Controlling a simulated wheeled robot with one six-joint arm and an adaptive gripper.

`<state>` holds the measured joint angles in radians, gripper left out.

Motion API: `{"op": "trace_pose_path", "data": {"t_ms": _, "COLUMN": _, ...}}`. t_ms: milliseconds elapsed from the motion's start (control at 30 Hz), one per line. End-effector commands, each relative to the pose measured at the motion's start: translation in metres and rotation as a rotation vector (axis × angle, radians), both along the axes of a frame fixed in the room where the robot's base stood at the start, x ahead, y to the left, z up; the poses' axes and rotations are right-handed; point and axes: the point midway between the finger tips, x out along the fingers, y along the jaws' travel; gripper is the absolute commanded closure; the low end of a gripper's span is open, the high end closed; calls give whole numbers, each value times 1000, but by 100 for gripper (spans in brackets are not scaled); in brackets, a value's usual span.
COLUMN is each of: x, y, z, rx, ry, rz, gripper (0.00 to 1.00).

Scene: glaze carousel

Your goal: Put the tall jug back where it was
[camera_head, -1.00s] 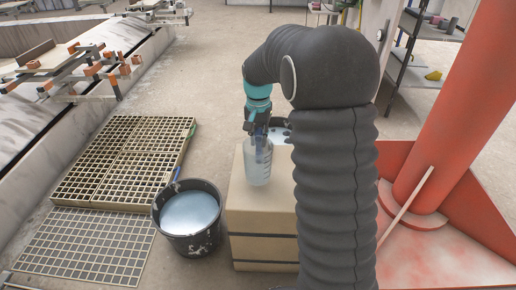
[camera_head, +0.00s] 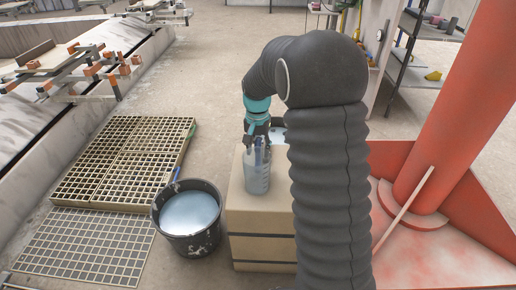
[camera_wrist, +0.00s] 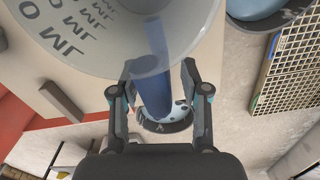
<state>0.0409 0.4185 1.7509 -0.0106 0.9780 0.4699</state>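The tall jug (camera_head: 257,178) is clear with a blue handle, and appears upright over the top of the cardboard box (camera_head: 234,203) in the head view. Whether its base touches the box is unclear. My gripper (camera_head: 257,143) is above it, pointing down. In the wrist view the jug's wide, clear body with grey ML markings (camera_wrist: 75,30) fills the top left. Its blue handle (camera_wrist: 152,85) lies between the two fingers of my gripper (camera_wrist: 158,68). A gap shows on the handle's right side, so a firm hold is not clear.
A dark bucket of pale liquid (camera_head: 190,213) stands left of the box. A round dark container (camera_head: 277,130), partly hidden by my arm, is behind the jug. Wooden grating (camera_head: 125,160) lies left, and a red column (camera_head: 450,110) stands right.

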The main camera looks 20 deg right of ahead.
Motion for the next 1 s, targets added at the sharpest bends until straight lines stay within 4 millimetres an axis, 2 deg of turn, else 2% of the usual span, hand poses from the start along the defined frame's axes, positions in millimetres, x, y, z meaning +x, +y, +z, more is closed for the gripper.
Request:
{"op": "trace_pose_path", "data": {"t_ms": 200, "x": 0, "y": 0, "z": 1, "rx": 0, "ry": 0, "rz": 0, "gripper": 54}}
{"op": "trace_pose_path", "data": {"t_ms": 367, "x": 1, "y": 0, "z": 13, "rx": 0, "ry": -2, "rz": 0, "gripper": 54}}
{"op": "trace_pose_path", "data": {"t_ms": 800, "x": 1, "y": 1, "z": 95, "rx": -1, "ry": -3, "rz": 0, "gripper": 54}}
{"op": "trace_pose_path", "data": {"t_ms": 1000, "x": 1, "y": 1, "z": 117, "rx": 0, "ry": -2, "rz": 0, "gripper": 54}}
